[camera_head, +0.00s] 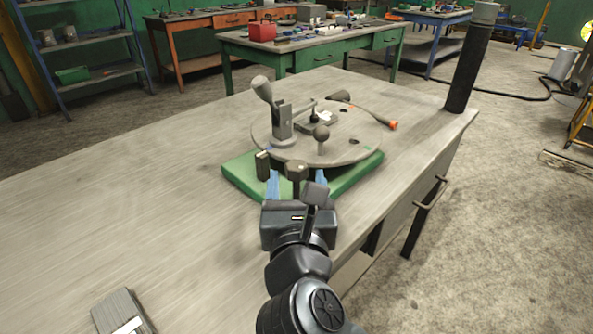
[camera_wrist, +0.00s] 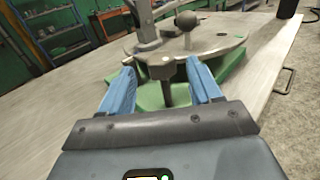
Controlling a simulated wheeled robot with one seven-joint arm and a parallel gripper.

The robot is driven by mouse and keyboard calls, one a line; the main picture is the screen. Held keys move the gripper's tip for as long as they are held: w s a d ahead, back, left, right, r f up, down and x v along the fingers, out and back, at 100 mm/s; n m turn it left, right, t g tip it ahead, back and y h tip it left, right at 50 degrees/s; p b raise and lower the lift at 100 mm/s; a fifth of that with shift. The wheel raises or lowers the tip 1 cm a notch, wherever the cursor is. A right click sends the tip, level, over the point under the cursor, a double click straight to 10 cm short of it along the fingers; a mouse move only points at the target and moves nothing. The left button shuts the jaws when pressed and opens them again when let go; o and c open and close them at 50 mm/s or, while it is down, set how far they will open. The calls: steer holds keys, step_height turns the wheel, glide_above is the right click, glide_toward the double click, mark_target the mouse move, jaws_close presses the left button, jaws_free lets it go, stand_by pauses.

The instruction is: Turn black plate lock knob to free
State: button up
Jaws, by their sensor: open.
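A round grey plate (camera_head: 355,150) stands on a green base (camera_head: 237,176) on the table. Below its near edge, a dark block-headed part (camera_head: 297,172) stands upright; it looks like the black plate lock knob. My gripper (camera_head: 297,179) is open, with its blue fingers on either side of this part. In the wrist view the part (camera_wrist: 167,92) shows between and beyond the fingers, and neither finger visibly touches it. A second dark block (camera_head: 262,163) is just left of it. A dark ball-topped post (camera_head: 322,133) rises from the plate.
A tall grey lever in a bracket (camera_head: 281,122) stands on the plate's left. An orange-tipped handle (camera_head: 392,125) sticks out at right. A dark post (camera_head: 470,70) rises at the table's right edge. The table's left side is mostly clear; a grey block (camera_head: 118,310) lies near the front.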

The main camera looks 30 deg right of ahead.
steer(key=shift+v, duration=1.4)
steer(key=s+d+n+t, duration=0.4)
steer(key=s+d+n, duration=0.3)
steer(key=s+n, duration=0.7)
steer(key=s+a+f+n+g+y, duration=0.1)
steer(key=s+f+n+g+y, duration=0.1)
steer(key=s+n, duration=0.7)
steer(key=s+a+f+n+g+y+p, duration=0.1)
steer(key=s+f+n+y, duration=0.4)
steer(key=s+n, duration=0.5)
steer(key=a+n+g, duration=0.1)
steer(key=n+g, duration=0.1)
steer(key=n, duration=0.6)
steer(key=shift+s+y+p, duration=0.25)
steer(key=shift+y+p, duration=0.05)
steer(key=shift+y, duration=0.1)
